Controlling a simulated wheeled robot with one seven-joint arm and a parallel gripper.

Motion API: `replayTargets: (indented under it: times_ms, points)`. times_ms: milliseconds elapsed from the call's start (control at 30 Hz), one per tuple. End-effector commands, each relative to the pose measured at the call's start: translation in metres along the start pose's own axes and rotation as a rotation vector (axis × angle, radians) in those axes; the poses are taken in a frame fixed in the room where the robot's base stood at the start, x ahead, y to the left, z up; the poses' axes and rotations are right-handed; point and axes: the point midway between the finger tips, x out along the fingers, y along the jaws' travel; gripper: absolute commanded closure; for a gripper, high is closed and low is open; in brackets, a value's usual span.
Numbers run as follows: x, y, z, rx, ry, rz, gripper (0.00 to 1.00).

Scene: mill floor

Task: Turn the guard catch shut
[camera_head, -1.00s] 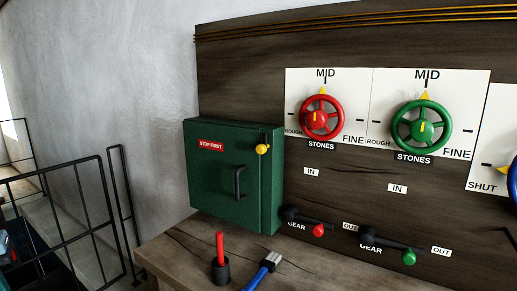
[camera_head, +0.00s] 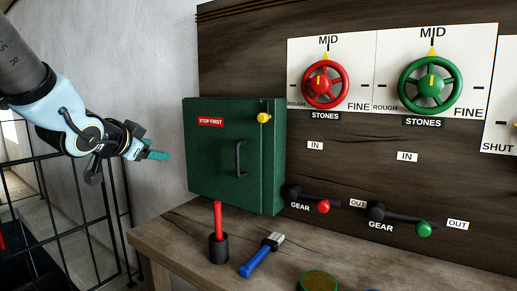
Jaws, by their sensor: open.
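The guard is a green metal box (camera_head: 215,160) on the dark wooden wall, with a red "STOP FIRST" label and a black pull handle (camera_head: 240,158). Its door looks closed. The catch is a small yellow knob (camera_head: 264,117) at the upper right of the door. I cannot tell its exact turn from here. My gripper (camera_head: 160,155) is at the left, in the air to the left of the box, pointing right. Its teal fingers are apart from the box and hold nothing that I can see.
A red handwheel (camera_head: 325,85) and a green handwheel (camera_head: 430,83) are on white panels at the right. Two gear levers (camera_head: 323,207) (camera_head: 423,229) stick out below. On the bench (camera_head: 185,235) are a black cup (camera_head: 218,248) with a red stick and a blue brush (camera_head: 262,255). Railings (camera_head: 65,200) stand left.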

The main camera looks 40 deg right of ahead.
Motion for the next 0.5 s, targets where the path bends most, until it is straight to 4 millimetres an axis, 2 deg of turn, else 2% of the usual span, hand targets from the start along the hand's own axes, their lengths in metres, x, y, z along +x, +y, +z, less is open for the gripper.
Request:
replayTargets:
  times_ms: [33, 100, 200, 333, 500]
  points:
    - [0.011, 0.035, -0.028, 0.086, 0.138, 0.046, 0.36]
    - [0.009, 0.068, -0.072, 0.183, 0.307, 0.098, 0.36]
    - [-0.002, 0.104, -0.116, 0.272, 0.482, 0.154, 0.36]
    - [-0.014, 0.128, -0.143, 0.325, 0.594, 0.192, 0.36]
    - [-0.006, 0.133, -0.156, 0.331, 0.611, 0.199, 0.36]
